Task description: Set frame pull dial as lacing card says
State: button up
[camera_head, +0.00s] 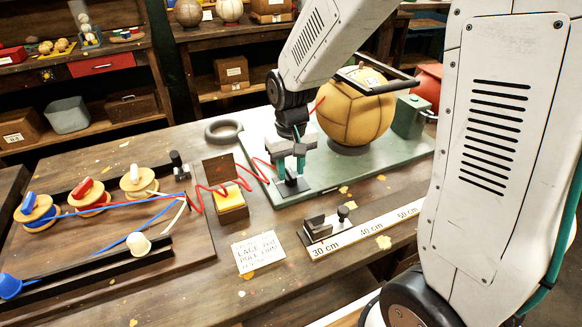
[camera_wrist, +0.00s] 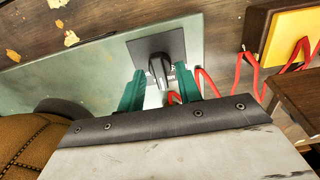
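The frame pull dial is a black knob on a dark square plate (camera_head: 291,188) at the front of the green base; in the wrist view the knob (camera_wrist: 157,72) stands between and just beyond my fingertips. My gripper (camera_head: 289,160) points down over it. In the wrist view its green fingers (camera_wrist: 160,88) are apart, with a gap on both sides of the knob. A pale mark shows on the plate, too small to read. The white lacing card (camera_head: 258,252) lies on the bench; its words look like "LACE" and "PULL", the rest unreadable.
A tan leather ball (camera_head: 355,108) sits in a frame on the green base (camera_head: 330,172). A red lace (camera_head: 240,180) runs beside my gripper, near a wooden box with a yellow pad (camera_head: 230,198). A ruler with a slider (camera_head: 365,230) lies in front. Spools (camera_head: 90,195) stand left.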

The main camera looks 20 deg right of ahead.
jog(key=shift+c, duration=0.3)
grip_shut()
jog(key=shift+m, duration=0.4)
jog(key=m, duration=1.1)
dwell(0.5)
jog(key=shift+o, duration=0.3)
grip_release()
